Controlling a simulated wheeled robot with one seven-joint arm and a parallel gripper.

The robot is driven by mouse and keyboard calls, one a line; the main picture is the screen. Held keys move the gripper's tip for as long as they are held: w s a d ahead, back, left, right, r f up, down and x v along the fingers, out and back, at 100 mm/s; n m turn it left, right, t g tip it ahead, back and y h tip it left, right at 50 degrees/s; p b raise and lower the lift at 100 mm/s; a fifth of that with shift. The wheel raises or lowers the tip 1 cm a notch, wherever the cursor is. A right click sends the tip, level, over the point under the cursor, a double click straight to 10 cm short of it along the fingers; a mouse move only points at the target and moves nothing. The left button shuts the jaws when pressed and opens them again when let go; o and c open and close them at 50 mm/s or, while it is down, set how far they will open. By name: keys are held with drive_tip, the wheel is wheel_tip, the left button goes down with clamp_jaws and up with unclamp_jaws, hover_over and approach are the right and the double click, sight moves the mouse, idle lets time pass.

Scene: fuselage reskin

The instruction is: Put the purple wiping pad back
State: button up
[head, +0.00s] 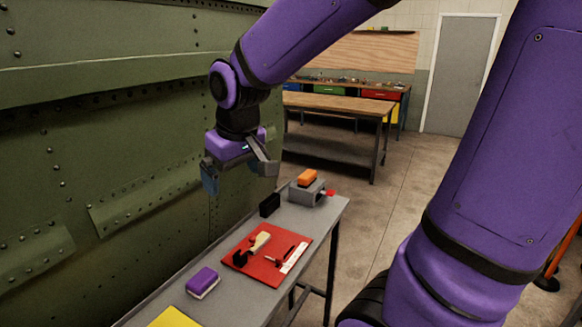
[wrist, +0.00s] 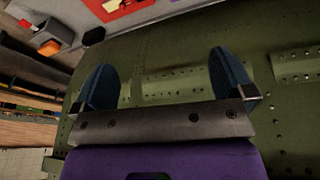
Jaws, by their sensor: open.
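The purple wiping pad (head: 203,281), purple on top with a pale underside, lies on the near part of the narrow grey table (head: 232,312). My gripper (head: 238,183) is open and empty. It hangs in the air beside the green fuselage panel, above and beyond the pad, well apart from it. In the wrist view the two blue-grey fingers (wrist: 162,85) stand wide apart with only the green panel behind them. The purple pad does not show in the wrist view.
On the table are a red mat (head: 240,262) with small tools, a yellow sheet (head: 180,318), a black block (head: 270,205) and a grey holder (head: 304,195) with an orange block (head: 307,178). The riveted green fuselage (head: 110,130) stands along the left. A wooden workbench (head: 340,106) is behind.

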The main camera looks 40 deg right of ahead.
drive_tip(key=s+r+t, duration=0.1)
drive_tip(key=s+r, duration=0.1)
drive_tip(key=s, duration=0.5)
drive_tip(key=s+d+r+m+t, duration=0.1)
drive_tip(key=s+r, duration=0.2)
drive_tip(key=s, duration=0.4)
drive_tip(key=shift+d, duration=0.3)
